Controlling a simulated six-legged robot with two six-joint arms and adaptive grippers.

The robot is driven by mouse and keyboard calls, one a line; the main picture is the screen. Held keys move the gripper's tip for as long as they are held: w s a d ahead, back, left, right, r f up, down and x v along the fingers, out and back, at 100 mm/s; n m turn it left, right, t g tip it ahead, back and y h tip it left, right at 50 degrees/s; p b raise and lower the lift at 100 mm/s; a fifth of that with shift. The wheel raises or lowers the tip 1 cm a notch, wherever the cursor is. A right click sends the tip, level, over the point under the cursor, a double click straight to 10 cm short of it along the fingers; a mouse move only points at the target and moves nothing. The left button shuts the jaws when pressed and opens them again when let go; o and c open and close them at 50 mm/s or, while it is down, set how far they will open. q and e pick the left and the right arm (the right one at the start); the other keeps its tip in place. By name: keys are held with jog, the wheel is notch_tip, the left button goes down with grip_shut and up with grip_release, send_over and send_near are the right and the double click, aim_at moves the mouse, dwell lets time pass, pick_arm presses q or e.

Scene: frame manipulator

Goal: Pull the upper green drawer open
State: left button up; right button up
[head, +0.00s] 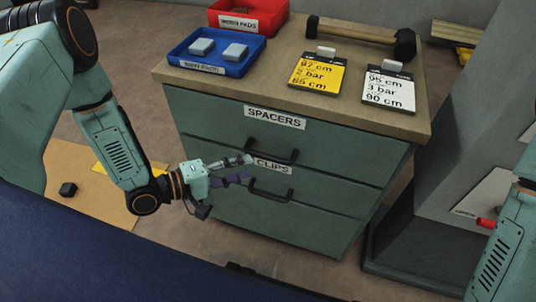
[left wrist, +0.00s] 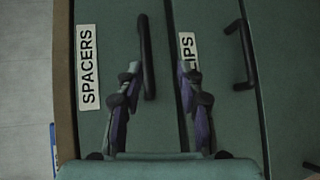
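The upper green drawer (head: 215,120) is labelled SPACERS and is shut flush in the cabinet. Its black bar handle (head: 270,152) sits below the label and also shows in the left wrist view (left wrist: 147,60). My left gripper (head: 250,168) is open and empty, its two fingers pointing at the drawer fronts, just left of the handle in the head view. In the left wrist view the handle lies between the open fingers (left wrist: 158,68), closer to the left one; it looks farther away than the fingertips. My right gripper is out of view.
The lower drawer, labelled CLIPS (head: 272,166), has its own black handle (head: 270,194) close below. Floor shows below the cabinet front.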

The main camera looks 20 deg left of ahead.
aim_at(267, 155)
pick_arm(q)
jog(key=shift+h, duration=0.5)
jog(key=b+x, duration=0.1)
jog(key=x, duration=0.2)
jog(key=r+b+x, duration=0.1)
jog(key=x, duration=0.2)
jog(key=shift+w+d+r, duration=0.15)
jog(key=shift+w, duration=0.2)
jog(key=shift+w+d, duration=0.3)
jog(key=shift+w, duration=0.1)
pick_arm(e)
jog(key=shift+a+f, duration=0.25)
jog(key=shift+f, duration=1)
pick_arm(q)
jog(key=shift+c, duration=0.3)
grip_shut()
jog(key=shift+a, duration=0.1)
